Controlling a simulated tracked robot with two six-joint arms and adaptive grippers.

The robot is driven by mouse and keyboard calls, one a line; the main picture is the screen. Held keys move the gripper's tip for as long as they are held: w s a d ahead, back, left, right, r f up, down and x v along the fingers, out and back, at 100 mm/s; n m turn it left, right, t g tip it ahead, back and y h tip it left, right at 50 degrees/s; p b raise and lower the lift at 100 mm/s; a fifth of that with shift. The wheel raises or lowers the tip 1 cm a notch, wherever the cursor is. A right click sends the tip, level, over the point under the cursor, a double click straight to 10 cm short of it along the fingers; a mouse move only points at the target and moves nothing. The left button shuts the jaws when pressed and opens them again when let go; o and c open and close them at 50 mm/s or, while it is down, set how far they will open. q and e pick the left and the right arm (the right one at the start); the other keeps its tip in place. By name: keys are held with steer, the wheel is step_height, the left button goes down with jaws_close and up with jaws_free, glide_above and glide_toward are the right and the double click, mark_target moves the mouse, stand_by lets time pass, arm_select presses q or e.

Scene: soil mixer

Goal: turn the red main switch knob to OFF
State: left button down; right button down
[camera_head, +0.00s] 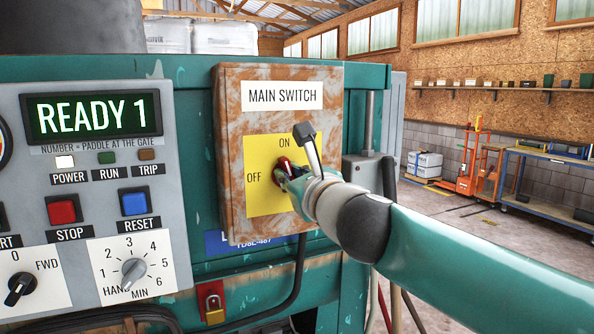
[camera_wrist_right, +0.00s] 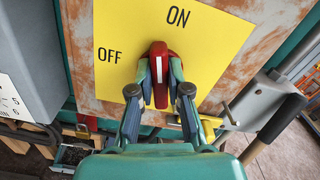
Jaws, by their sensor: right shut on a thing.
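The red main switch knob (camera_wrist_right: 158,62) sits on a yellow plate (camera_wrist_right: 210,40) marked ON at the top and OFF at the left. In the right wrist view its white line stands nearly upright, closer to ON than to OFF. My right gripper (camera_wrist_right: 160,85) is shut on the knob, one finger on each side. In the head view the right gripper (camera_head: 290,176) covers most of the knob, and only a bit of red (camera_head: 284,163) shows. The yellow plate is on a rusty box labelled MAIN SWITCH (camera_head: 282,96). My left gripper is not in view.
Left of the box is a grey control panel (camera_head: 20,140) with a display reading READY 1 (camera_head: 92,117), a red STOP button (camera_head: 64,210) and a blue RESET button (camera_head: 134,202). Open floor lies at the right.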

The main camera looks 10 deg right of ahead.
steer(key=n+p, duration=0.1)
steer(key=n, duration=0.2)
steer(key=shift+n, duration=0.4)
steer(key=shift+a+f+n+p, duration=0.15)
steer(key=shift+n+p, duration=0.4)
steer(key=shift+n, duration=1.2)
steer(key=shift+f+n+p, duration=0.2)
steer(key=shift+n+p, duration=0.35)
steer(key=shift+n, duration=1.15)
steer(key=shift+a+f+n+p, duration=0.15)
steer(key=shift+n+p, duration=0.4)
steer(key=shift+n, duration=1.2)
steer(key=c, duration=1.1)
jaws_free()
steer(key=shift+d, duration=0.1)
steer(key=shift+s, duration=0.1)
